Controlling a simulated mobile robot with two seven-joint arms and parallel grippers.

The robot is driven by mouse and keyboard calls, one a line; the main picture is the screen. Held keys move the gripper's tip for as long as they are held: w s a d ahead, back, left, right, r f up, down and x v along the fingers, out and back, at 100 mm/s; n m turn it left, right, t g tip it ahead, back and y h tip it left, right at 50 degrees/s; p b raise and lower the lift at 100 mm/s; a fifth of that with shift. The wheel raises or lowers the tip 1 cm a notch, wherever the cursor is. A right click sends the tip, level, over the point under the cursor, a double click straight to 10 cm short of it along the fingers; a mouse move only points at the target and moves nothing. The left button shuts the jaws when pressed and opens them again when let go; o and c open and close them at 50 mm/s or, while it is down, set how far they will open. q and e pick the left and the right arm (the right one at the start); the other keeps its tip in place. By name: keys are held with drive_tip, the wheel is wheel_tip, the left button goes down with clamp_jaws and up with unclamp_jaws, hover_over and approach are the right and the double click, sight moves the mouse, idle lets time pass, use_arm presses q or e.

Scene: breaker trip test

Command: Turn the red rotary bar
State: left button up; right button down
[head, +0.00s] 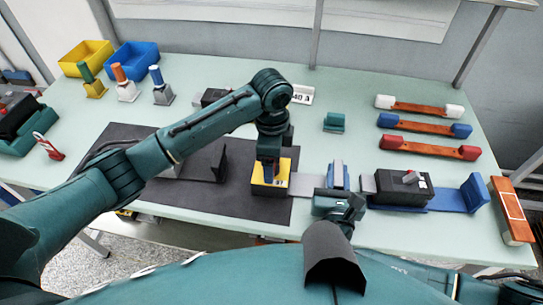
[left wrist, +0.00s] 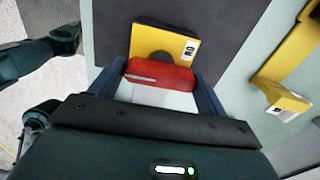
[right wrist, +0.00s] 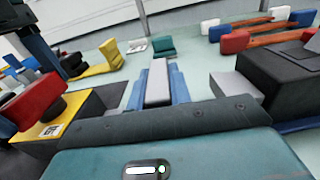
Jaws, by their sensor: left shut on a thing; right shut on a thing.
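The red rotary bar (left wrist: 160,75) lies between the blue fingers of my left gripper (left wrist: 165,88) in the left wrist view, which are shut on it. It sits on a yellow-topped box with a dark round base and a small label (left wrist: 165,42). In the right wrist view the red bar (right wrist: 30,103) also shows above the box at the left. In the head view my left gripper (head: 268,172) is over the yellow-topped box (head: 257,190). My right gripper (head: 338,180) is just right of the box, its blue fingers shut on a light grey block (right wrist: 157,85).
A dark mat (head: 130,190) lies under the box. A black breaker-like block (head: 400,190) on a blue base stands close to my right gripper. A teal block (head: 335,122) is behind. Orange bars with coloured ends (head: 425,127) lie at the right.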

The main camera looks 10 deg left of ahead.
use_arm(q)
drive_tip(key=o, duration=1)
drive_tip(key=shift+r, duration=0.1)
wheel_tip(320, 180, up, 12)
use_arm(e)
drive_tip(key=c, duration=1.2)
unclamp_jaws()
drive_tip(key=shift+s, duration=0.1)
